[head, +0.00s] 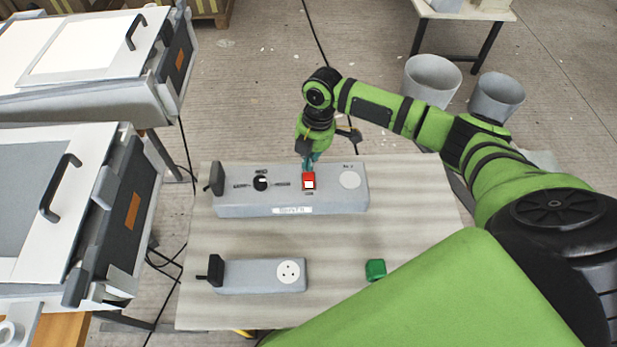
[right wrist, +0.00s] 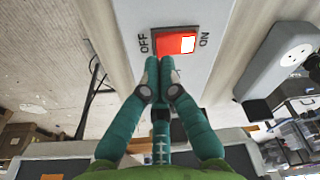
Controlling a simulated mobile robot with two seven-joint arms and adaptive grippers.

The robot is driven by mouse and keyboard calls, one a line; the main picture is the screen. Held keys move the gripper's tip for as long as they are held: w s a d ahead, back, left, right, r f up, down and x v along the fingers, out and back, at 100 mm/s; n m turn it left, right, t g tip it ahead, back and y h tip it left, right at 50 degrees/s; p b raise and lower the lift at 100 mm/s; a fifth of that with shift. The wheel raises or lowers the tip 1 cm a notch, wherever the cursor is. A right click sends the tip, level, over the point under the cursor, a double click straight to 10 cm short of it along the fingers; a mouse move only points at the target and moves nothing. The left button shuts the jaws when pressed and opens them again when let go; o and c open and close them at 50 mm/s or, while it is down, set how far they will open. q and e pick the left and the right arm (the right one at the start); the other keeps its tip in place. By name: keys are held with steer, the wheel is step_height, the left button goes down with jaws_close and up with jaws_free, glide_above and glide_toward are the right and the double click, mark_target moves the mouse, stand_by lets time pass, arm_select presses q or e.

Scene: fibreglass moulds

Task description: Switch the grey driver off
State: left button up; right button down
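The grey driver (head: 230,206) is a long grey box at the back of the table, with a dark knob (head: 261,183) and a red rocker switch (head: 309,181) on top. In the right wrist view the red switch (right wrist: 173,43) lies between the words OFF on the left and ON on the right; its ON end shows a bright white patch. My right gripper (head: 309,161) is at the switch's far edge. In the wrist view its green fingertips (right wrist: 160,68) are together, empty, right beside the switch; I cannot tell whether they touch it. My left gripper is out of view.
A smaller grey socket box (head: 245,277) stands nearer on the table (head: 340,302), with a green block (head: 375,270) to its right. Machines with black handles stand at the left. Two grey bins (head: 432,80) stand on the floor behind.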

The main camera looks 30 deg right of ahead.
steer(key=shift+f+b, duration=0.6)
steer(key=shift+f, duration=0.55)
stand_by(0.9)
step_height(320, 180, up, 7)
steer(key=p, duration=0.7)
steer(key=shift+r+p, duration=0.1)
steer(key=shift+p, duration=0.25)
stand_by(0.3)
